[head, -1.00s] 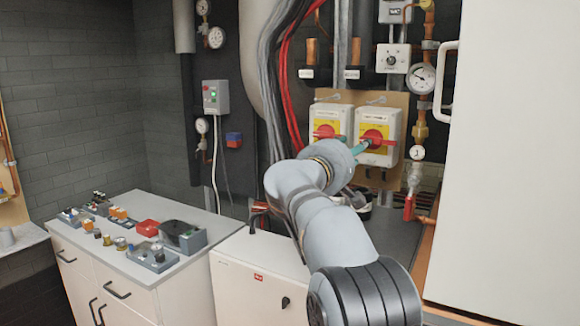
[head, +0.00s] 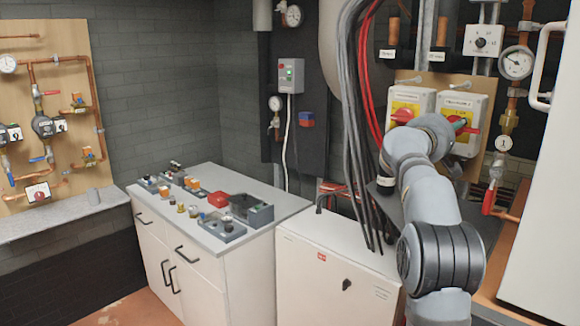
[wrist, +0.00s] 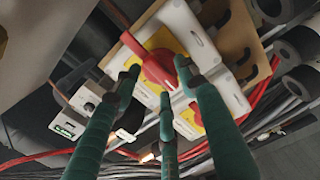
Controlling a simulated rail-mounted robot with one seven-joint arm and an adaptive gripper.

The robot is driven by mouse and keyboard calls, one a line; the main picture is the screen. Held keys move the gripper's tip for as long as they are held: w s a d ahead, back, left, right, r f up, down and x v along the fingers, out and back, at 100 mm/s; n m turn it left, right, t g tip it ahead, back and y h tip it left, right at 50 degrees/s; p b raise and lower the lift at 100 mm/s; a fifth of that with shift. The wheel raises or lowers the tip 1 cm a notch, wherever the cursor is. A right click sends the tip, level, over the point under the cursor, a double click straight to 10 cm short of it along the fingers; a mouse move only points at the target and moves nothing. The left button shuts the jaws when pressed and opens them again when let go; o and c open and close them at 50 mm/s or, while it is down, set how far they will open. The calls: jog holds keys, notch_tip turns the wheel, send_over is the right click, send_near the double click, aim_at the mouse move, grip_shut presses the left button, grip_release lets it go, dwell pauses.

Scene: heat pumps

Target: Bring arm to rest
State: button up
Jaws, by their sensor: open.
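My gripper (wrist: 158,84) is open in the wrist view, its green fingers spread with nothing between them. Beyond the fingertips is a red rotary handle (wrist: 158,68) on a yellow plate of a white switch box; whether a finger touches it I cannot tell. In the head view my arm reaches up towards two white switch boxes, the left one (head: 399,99) and the right one (head: 466,104), both with red handles on yellow plates. Only a small green bit of my gripper (head: 459,124) shows there, in front of the right box; the wrist hides the rest.
A white cabinet (head: 340,268) stands below and left of my arm. A counter (head: 285,203) with small electrical parts is further left. Grey and red cables (head: 362,130) hang close left of my wrist. A gauge pipe (head: 508,95) and white door (head: 555,200) are at right.

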jog(key=shift+s+a, duration=0.15)
jog(key=v, duration=1.2)
jog(key=w+d+m, duration=0.3)
jog(key=w+d, duration=0.5)
jog(key=w, duration=0.1)
jog(key=shift+d, duration=0.15)
